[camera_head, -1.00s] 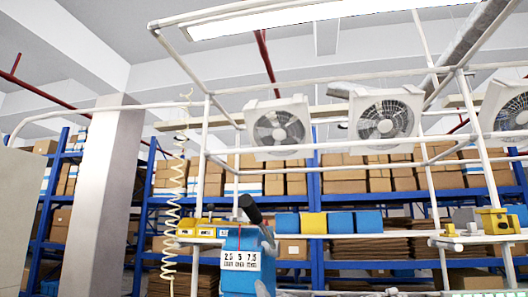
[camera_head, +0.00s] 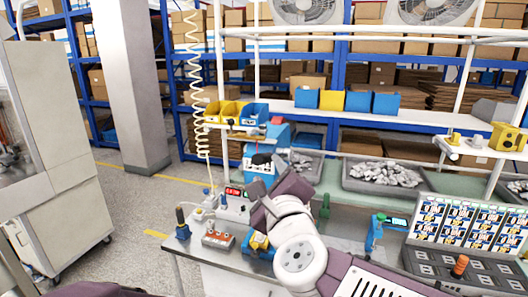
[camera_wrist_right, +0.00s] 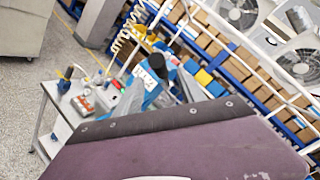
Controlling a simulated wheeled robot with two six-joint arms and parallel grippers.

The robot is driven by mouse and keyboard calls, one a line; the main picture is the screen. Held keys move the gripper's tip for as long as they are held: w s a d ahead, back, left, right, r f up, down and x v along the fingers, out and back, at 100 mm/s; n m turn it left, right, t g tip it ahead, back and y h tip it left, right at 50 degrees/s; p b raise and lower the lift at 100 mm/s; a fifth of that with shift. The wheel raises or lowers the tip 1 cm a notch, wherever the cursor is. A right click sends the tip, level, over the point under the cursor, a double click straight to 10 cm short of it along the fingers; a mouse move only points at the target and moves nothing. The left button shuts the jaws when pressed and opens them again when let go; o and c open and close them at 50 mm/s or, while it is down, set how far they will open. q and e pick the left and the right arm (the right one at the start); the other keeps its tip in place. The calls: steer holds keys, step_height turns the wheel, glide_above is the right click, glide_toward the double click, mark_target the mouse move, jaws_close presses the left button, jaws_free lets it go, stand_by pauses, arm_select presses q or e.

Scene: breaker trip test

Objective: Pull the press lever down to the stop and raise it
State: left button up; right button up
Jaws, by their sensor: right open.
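The blue press (camera_head: 281,136) stands at the back of the bench in the head view, with a white number label (camera_head: 259,164) on its front. In the right wrist view the black grip of the press lever (camera_wrist_right: 158,61) shows beside the blue press body (camera_wrist_right: 150,88). In the head view the lever is hard to pick out. My right gripper (camera_head: 270,194) is open and empty in front of the press, apart from the lever as far as I can tell. It hides the press's lower part. My left gripper is not in view.
A red display (camera_head: 233,191), a terminal block (camera_head: 217,239) and a screwdriver (camera_head: 182,224) are on the bench's left. A grey parts bin (camera_head: 384,178) is behind. A blue tool (camera_head: 374,233) and a label panel (camera_head: 455,235) are right. Shelf bins (camera_head: 230,112) hang above.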

mark_target(265, 163)
steer(key=w, duration=0.2)
steer(key=w+a, duration=0.1)
steer(key=w, duration=0.2)
steer(key=w+p, duration=0.1)
steer(key=w, duration=0.1)
steer(key=shift+w+a, duration=0.2)
steer(key=shift+w, duration=0.15)
steer(key=shift+s+d, duration=0.1)
jaws_close()
stand_by(0.8)
